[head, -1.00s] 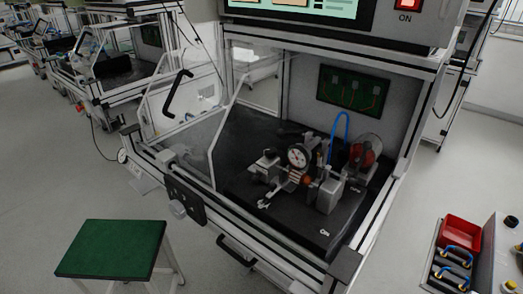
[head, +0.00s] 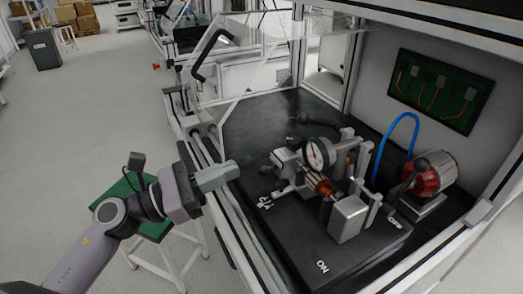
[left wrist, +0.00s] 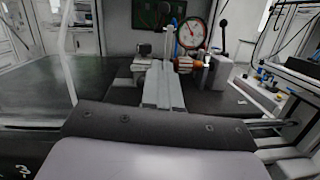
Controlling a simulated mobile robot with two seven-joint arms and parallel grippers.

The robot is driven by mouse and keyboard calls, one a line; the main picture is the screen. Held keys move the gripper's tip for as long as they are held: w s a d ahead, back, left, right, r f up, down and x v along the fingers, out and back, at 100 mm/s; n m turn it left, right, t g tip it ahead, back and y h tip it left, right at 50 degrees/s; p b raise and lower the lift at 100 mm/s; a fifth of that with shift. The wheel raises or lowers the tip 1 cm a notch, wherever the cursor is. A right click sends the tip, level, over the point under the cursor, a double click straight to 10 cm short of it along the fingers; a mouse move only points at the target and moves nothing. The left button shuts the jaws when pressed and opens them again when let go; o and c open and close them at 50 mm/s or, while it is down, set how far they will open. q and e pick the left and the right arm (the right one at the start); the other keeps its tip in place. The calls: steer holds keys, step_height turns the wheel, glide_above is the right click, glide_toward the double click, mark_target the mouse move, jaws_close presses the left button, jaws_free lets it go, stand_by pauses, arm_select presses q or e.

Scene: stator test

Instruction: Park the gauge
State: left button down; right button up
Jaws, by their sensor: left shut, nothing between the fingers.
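The gauge (head: 318,154) is a round white dial with a dark rim. It stands upright on the test fixture (head: 348,216) inside the station, above an orange-copper part (head: 320,184). The gauge also shows in the left wrist view (left wrist: 192,34), beyond my fingers. My left gripper (head: 232,174) is at the station's front edge, left of the fixture and apart from it. Its fingers are shut and empty; they point towards the fixture in the left wrist view (left wrist: 163,92). My right gripper is in neither view.
A transparent guard with a black handle (head: 206,56) stands at the station's left. A blue hose (head: 398,124) and a red motor-like unit (head: 432,174) are right of the gauge. A green-topped stool (head: 152,226) stands below my arm. The black deck (head: 250,130) is clear at left.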

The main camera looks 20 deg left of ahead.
arm_select(q)
steer(key=r+p+x, duration=0.1)
steer(key=p+x, duration=0.1)
steer(key=x, duration=0.4)
steer(key=r+p+x, duration=0.2)
steer(key=p+x, duration=0.1)
steer(key=x, duration=0.3)
steer(key=shift+s, duration=0.25)
steer(key=shift+r, duration=0.1)
